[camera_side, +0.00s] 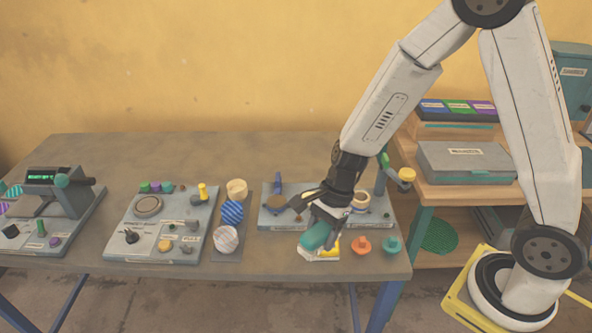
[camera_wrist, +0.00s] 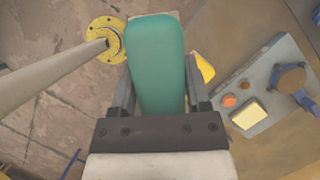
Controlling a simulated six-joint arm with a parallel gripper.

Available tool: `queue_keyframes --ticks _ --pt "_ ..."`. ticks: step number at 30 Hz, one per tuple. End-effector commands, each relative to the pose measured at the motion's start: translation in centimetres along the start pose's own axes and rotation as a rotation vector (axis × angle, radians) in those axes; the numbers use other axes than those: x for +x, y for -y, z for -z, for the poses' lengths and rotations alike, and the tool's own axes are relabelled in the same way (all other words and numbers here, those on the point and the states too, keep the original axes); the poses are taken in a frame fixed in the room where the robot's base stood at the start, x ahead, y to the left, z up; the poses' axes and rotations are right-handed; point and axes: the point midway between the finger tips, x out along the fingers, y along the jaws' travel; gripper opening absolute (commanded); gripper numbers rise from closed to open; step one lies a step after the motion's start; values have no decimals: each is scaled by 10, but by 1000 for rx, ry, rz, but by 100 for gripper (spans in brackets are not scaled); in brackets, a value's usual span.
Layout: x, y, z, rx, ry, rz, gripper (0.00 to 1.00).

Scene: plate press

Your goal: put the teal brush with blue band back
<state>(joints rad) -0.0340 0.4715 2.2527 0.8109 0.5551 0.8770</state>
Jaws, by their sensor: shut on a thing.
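The teal brush (camera_side: 316,237) is in my gripper (camera_side: 325,215), at the front of the table in the side view. In the wrist view the teal brush (camera_wrist: 157,62) fills the space between the two fingers of my gripper (camera_wrist: 158,80), so it is shut on it. A blue band on it cannot be made out in either view. In the side view a white and yellow item (camera_side: 325,253) lies just below the brush. I cannot tell whether the brush touches it. A yellow piece (camera_wrist: 205,68) shows beside the brush in the wrist view.
An orange knobbed piece (camera_side: 361,247) and a teal one (camera_side: 392,246) stand right of the brush. A grey station (camera_side: 272,222) is behind my gripper. The table's back is clear.

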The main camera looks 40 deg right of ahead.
Motion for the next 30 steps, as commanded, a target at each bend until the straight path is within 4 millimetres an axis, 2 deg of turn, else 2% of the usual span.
queue_keyframes --ticks 8,23,30 --pt "10 21 0 0 0 -1 14" --pt "43 88 1 0 0 0 14" --pt "67 108 7 2 0 -1 14"
